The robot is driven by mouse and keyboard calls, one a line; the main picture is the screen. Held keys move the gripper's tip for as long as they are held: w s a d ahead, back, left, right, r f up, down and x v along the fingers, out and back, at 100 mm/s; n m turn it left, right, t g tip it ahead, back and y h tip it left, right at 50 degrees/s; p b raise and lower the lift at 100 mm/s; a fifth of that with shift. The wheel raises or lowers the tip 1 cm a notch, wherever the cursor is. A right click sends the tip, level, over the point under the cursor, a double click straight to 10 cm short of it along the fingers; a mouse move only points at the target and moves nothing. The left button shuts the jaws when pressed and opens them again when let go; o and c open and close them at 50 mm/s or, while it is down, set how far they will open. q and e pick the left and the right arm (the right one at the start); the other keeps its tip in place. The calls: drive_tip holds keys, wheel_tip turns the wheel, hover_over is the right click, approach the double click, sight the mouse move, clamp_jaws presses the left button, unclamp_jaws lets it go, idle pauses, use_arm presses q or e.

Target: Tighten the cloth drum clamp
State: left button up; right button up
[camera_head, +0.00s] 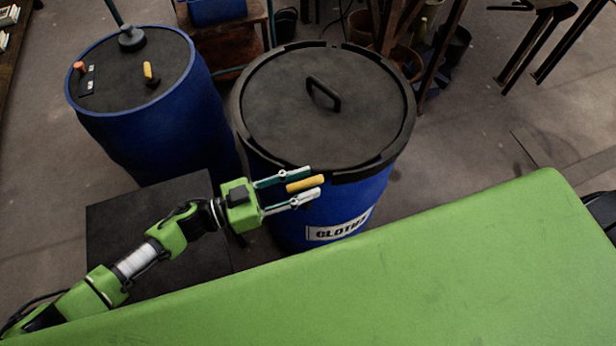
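The cloth drum (275,200) is a blue barrel with a black lid (300,122) and a white label reading "CLOTH", its end hard to read. A dark clamp band (399,145) runs around the lid's rim. The clamp's yellow lever handle (305,184) sticks out at the near side of the rim. My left gripper (315,178) is at that near side, its fingers apart above and below the yellow handle. Narrow gaps seem to show between fingers and handle. Whether they touch it is unclear. My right gripper is not in view.
A second blue drum (160,135) with a yellow-handled valve and a mixer fitting on top stands at left. A dark square mat (120,225) lies below my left arm. Pots and wooden stands crowd behind the cloth drum. Floor is free at right.

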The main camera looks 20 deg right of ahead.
use_arm(q)
drive_tip(key=shift+d, duration=0.65)
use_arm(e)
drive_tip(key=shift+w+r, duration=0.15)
use_arm(q)
clamp_jaws()
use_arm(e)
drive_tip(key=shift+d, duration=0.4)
use_arm(q)
drive_tip(key=shift+w+f+m+g+b, duration=0.15)
drive_tip(key=shift+m+g+b, duration=0.35)
drive_tip(key=shift+g+b, duration=0.25)
drive_tip(key=m+g+b, duration=0.2)
drive_tip(key=g+b, duration=0.1)
drive_tip(key=m+g+y+b, duration=0.1)
drive_tip(key=m+g+b, duration=0.1)
drive_tip(key=g+b, duration=0.1)
drive_tip(key=shift+s+f+g+y+b, duration=0.1)
drive_tip(key=shift+s+g+y+b, duration=0.15)
drive_tip(key=shift+b, duration=0.3)
drive_tip(key=shift+r+m+g+y+b, duration=0.2)
drive_tip(key=shift+m+g+y+b, duration=0.15)
drive_tip(key=shift+m+g+b, duration=0.3)
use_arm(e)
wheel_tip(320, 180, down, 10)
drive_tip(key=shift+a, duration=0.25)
